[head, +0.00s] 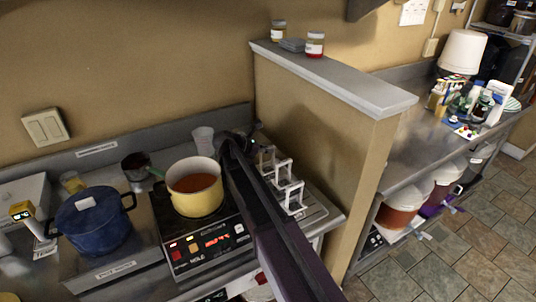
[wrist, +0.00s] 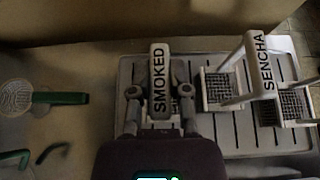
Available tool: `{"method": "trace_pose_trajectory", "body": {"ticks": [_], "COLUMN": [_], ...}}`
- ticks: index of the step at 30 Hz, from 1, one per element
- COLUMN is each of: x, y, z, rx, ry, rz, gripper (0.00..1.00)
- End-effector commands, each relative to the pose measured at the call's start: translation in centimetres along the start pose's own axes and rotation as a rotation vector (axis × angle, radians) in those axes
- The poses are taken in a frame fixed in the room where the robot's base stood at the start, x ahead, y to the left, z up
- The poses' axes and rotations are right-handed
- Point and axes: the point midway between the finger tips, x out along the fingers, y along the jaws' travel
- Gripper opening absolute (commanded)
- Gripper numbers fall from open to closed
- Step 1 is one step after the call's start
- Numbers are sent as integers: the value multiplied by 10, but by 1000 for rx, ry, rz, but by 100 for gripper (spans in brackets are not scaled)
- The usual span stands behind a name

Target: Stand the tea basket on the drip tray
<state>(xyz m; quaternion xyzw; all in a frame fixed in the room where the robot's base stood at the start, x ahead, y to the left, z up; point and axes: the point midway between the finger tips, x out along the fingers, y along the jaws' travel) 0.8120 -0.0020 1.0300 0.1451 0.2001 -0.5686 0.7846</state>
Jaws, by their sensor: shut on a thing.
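My gripper (wrist: 160,88) is shut on the pale handle of the tea basket marked SMOKED (wrist: 159,65). Its mesh body is mostly hidden below the handle and fingers. It is over the left end of the grey slotted drip tray (wrist: 225,143); I cannot tell whether it touches the tray. In the head view, the drip tray (head: 316,212) and white basket frames (head: 291,192) show beside my arm, which hides much of the gripper.
A yellow pot (head: 196,198) with orange liquid sits on the hot plate left of my arm. A blue pot (head: 92,222) stands further left. A partition wall (head: 310,115) rises behind the tray. A green-handled strainer (wrist: 60,98) lies left in the wrist view.

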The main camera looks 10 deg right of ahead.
Motion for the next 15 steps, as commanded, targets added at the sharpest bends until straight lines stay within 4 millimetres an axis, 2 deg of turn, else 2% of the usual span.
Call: {"method": "trace_pose_trajectory", "body": {"ticks": [15], "x": [3], "y": [0], "z": [-4], "rx": [0], "ry": [0], "rz": [-1], "gripper": [0]}}
